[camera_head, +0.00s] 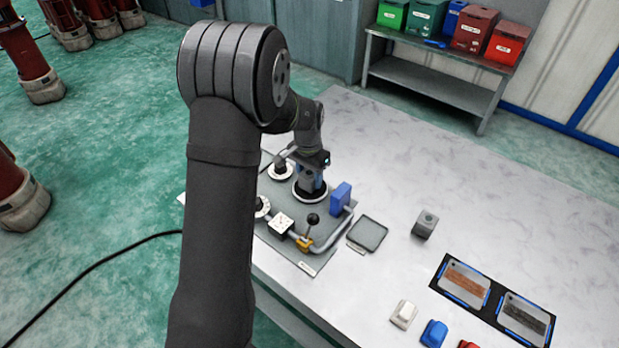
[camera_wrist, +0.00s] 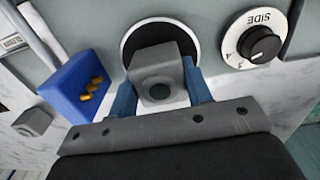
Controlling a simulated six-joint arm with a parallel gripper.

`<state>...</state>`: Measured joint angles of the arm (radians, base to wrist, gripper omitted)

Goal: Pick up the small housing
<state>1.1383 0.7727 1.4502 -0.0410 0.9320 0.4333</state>
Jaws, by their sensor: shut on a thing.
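My gripper (camera_wrist: 160,78) has its two blue fingers on either side of a small grey housing (camera_wrist: 158,72), a block with rounded edges and a dark round hole. It is shut on this housing, above or at a dark round opening with a white ring (camera_wrist: 127,50); whether the block touches it I cannot tell. In the head view my gripper (camera_head: 311,180) is over the same ring on the grey panel, with the housing mostly hidden. Another grey block with a hole (camera_head: 425,224) stands on the table to the right; a grey block shows at the wrist view's left (camera_wrist: 32,122).
A blue box (camera_head: 341,197) with brass pins stands beside the ring. The panel also carries a dial (camera_wrist: 262,45), a black-knobbed lever (camera_head: 312,221) and a curved pipe. A shallow grey tray (camera_head: 367,234) lies right of it. The table's far right is clear.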

